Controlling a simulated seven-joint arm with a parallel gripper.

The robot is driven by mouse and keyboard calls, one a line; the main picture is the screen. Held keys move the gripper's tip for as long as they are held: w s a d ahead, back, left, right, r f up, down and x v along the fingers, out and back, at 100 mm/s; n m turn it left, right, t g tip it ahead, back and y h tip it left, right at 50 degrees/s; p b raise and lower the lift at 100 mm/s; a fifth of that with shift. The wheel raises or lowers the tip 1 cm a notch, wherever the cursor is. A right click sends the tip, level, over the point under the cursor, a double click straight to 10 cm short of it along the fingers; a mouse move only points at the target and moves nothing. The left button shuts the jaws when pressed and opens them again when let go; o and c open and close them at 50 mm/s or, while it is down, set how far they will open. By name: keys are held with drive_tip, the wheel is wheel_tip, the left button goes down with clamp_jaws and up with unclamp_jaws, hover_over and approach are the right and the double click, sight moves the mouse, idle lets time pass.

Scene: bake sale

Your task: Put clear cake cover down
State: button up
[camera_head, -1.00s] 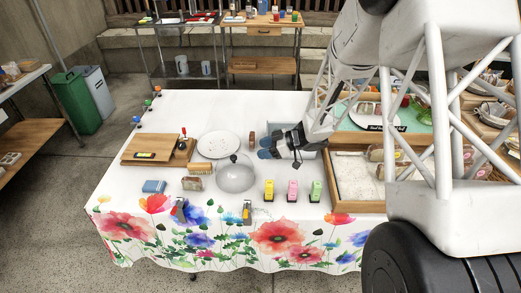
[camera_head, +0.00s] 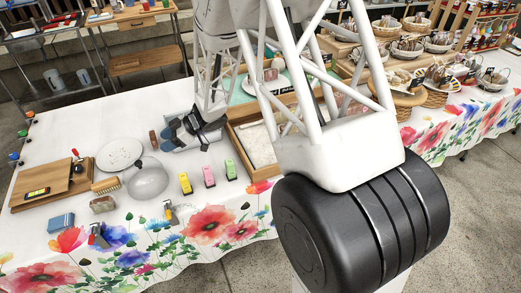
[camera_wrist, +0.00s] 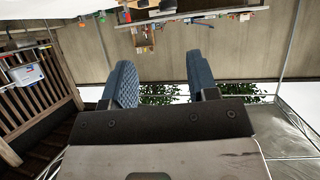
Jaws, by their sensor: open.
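The clear cake cover (camera_head: 147,180) is a see-through dome with a knob on top. It sits on the white table beside the front right of a white speckled plate (camera_head: 119,152), seeming to overlap its edge in the picture. My gripper (camera_head: 170,130) has blue padded fingers and is to the right of and behind the cover, apart from it, near a grey tray (camera_head: 207,140). It is open and empty. In the wrist view my gripper (camera_wrist: 160,62) shows two fingers spread with nothing between them; the cover is not in that view.
Yellow (camera_head: 185,183), pink (camera_head: 208,177) and green (camera_head: 230,169) small items stand right of the cover. A wood-framed tray (camera_head: 243,170) lies right.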

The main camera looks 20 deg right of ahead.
drive_tip(key=s+d+r+m+t+h, duration=0.1)
drive_tip(key=d+r+m+t+h, duration=0.3)
drive_tip(key=d+r, duration=0.3)
drive_tip(key=s+d+r+m+t+h, duration=0.1)
drive_tip(key=d+r+m+t+h, duration=0.3)
drive_tip(key=r, duration=0.6)
drive_tip(key=s+d+r+m+h, duration=0.4)
drive_tip(key=s+d+r+h, duration=0.15)
drive_tip(key=s+d, duration=0.45)
drive_tip(key=s+a+m+g+y, duration=0.1)
drive_tip(key=s+m+g, duration=0.3)
drive_tip(key=s, duration=2.4)
drive_tip(key=g, duration=0.3)
drive_tip(key=shift+a+r+m, duration=0.3)
drive_tip(key=shift+r+m, duration=0.05)
drive_tip(key=shift+m, duration=0.05)
